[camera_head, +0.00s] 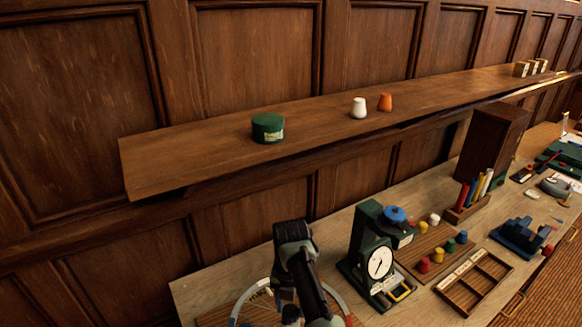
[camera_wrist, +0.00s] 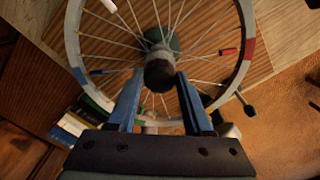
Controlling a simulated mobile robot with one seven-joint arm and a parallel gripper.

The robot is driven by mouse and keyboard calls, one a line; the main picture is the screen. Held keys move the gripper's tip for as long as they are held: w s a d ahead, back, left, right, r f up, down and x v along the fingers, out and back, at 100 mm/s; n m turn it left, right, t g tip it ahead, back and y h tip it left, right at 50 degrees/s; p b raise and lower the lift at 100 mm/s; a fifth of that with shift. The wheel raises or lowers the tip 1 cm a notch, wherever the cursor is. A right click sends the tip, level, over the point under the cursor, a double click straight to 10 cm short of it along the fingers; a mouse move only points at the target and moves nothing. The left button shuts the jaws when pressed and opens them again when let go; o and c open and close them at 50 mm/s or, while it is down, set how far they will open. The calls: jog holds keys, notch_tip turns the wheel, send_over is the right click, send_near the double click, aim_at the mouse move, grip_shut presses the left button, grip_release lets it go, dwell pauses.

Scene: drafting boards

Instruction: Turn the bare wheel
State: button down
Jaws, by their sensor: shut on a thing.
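The bare wheel (camera_wrist: 72,38) fills the upper wrist view: a grey rim with blue, red and white sections, thin spokes and no tyre. In the head view its rim (camera_head: 338,298) shows at the bottom, partly hidden by my arm. My gripper (camera_wrist: 161,76) has its two blue fingers on either side of a dark round knob (camera_wrist: 159,72) in front of the wheel's hub, and is shut on it. Small coloured pieces sit on some spokes, including a red one (camera_wrist: 229,52). The lower part of the rim is partly hidden behind my fingers.
A dark green dial scale (camera_head: 380,263) stands just right of the wheel on the bench. Beyond it are coloured pegs, a compartment tray (camera_head: 474,282) and a wooden cabinet (camera_head: 492,140). A wall shelf (camera_head: 200,155) runs above, holding a green tin (camera_head: 267,128).

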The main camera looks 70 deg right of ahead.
jog(key=shift+c, duration=1.5)
grip_release()
jog(key=shift+a, duration=0.1)
notch_tip(320, 180, up, 13)
